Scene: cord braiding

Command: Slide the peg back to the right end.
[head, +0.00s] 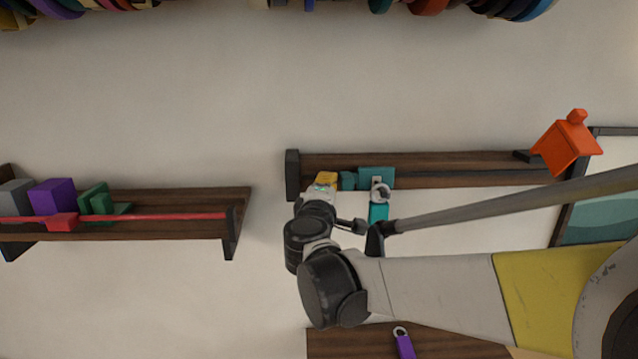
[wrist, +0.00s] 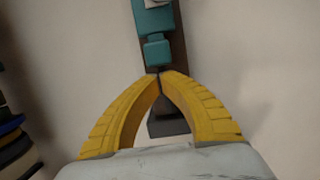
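A teal sliding piece sits near the left end of the right-hand shelf's dark rail (head: 470,173). It shows a small rounded block (head: 348,181) on its left and a larger block (head: 376,173) beside it. I take this piece to be the peg. My gripper (head: 326,178) is at its left, near the shelf's left end. In the wrist view the yellow fingertips (wrist: 160,74) meet, with nothing visible between them. The small teal block (wrist: 157,52) is just beyond the tips; whether they touch is unclear. The larger teal block (wrist: 153,20) is behind it.
The shelf (head: 450,160) has a dark left end plate (head: 292,175). The rail looks clear rightward to an orange house-shaped piece (head: 566,142) at the right end. A teal tag (head: 378,212) hangs below the larger block. A left shelf (head: 150,230) holds coloured blocks.

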